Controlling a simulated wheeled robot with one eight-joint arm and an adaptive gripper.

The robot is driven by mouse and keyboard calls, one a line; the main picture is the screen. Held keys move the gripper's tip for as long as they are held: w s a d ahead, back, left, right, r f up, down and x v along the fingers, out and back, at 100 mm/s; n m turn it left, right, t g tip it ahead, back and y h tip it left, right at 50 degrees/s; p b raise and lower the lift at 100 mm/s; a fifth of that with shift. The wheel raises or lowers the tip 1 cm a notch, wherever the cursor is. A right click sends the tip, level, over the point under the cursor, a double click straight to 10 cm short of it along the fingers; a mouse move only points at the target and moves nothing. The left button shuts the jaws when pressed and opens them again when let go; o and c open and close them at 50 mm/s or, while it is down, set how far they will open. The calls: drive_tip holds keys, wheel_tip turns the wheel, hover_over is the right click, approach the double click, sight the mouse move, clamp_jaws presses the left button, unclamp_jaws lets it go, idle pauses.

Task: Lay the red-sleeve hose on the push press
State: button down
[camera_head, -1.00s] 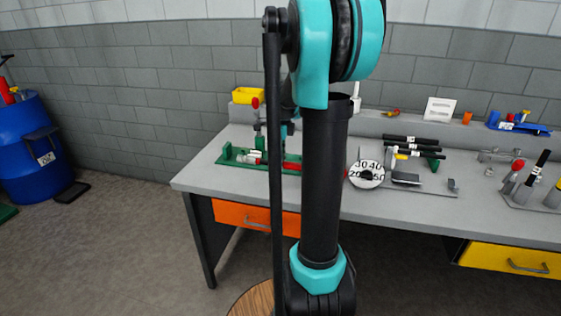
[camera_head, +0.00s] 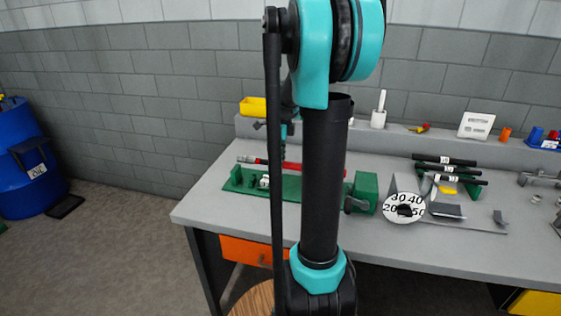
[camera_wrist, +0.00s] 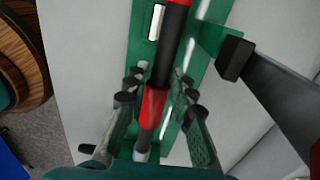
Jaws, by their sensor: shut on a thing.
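The red-sleeve hose is dark, with red stretches and a pale end. In the wrist view the red sleeve (camera_wrist: 152,105) runs between my fingers. My gripper (camera_wrist: 158,97) is shut on it. The push press is green; its base (camera_head: 240,185) stands on the bench, with a green block (camera_head: 366,190) at its right end. Its base also shows under the hose in the wrist view (camera_wrist: 143,25). I cannot tell whether the hose touches the press.
A dark bar with a black block (camera_wrist: 236,58) stands close right of the hose in the wrist view. A numbered dial (camera_head: 404,207) and a rack of black hoses (camera_head: 445,160) stand right of the press. A yellow bin (camera_head: 253,107) is behind. The bench front left is clear.

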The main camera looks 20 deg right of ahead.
idle(0.3)
drive_tip(key=shift+f, duration=3.2)
drive_tip(key=shift+f, duration=0.4)
drive_tip(key=c, duration=1.2)
unclamp_jaws()
wheel_tip(320, 180, up, 12)
